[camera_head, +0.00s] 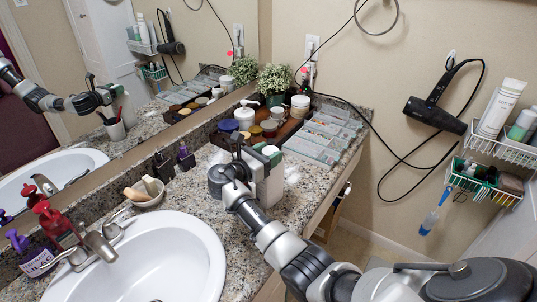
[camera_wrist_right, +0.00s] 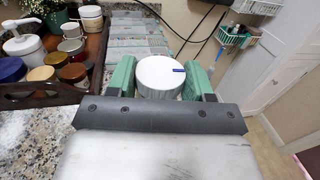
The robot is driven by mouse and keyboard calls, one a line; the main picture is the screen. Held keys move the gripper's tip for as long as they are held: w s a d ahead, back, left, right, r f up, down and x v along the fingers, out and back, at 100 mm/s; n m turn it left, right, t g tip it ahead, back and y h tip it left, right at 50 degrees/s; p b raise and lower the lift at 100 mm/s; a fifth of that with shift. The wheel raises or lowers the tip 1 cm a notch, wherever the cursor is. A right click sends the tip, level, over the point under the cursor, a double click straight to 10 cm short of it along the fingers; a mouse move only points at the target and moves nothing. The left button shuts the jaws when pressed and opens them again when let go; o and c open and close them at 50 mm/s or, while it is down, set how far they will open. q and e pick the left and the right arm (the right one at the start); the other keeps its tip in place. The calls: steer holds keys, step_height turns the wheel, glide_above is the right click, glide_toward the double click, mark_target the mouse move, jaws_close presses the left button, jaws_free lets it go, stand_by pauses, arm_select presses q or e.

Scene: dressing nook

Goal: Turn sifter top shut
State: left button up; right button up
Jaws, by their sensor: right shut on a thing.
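The sifter top (camera_wrist_right: 160,76) is a round white cap with a short blue mark at its right side, seen from above in the right wrist view. My right gripper (camera_wrist_right: 162,82) is shut on it, with one green finger pad against each side. In the head view my right gripper (camera_head: 271,156) is over the counter beside the tray. The sifter body is hidden under the cap and behind the gripper. My left gripper is in neither view.
A dark wooden tray (camera_wrist_right: 45,93) with several jars and a pump bottle stands at the left in the wrist view. Clear-lidded boxes (camera_head: 318,140) lie behind the gripper. The sink (camera_head: 150,262) is at the front left. A mirror and wall bound the counter.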

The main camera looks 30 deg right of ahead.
mark_target(268, 152)
steer(key=shift+g, duration=0.3)
steer(key=o, duration=0.9)
steer(key=shift+o, duration=0.2)
steer(key=shift+r, duration=0.4)
step_height(268, 152, up, 3)
steer(key=shift+r, duration=0.1)
steer(key=s+d+r, duration=0.5)
steer(key=s+r, duration=0.2)
steer(key=s, duration=0.3)
steer(key=shift+s+d+p, duration=0.15)
steer(key=shift+d+p, duration=0.1)
steer(key=shift+p, duration=0.1)
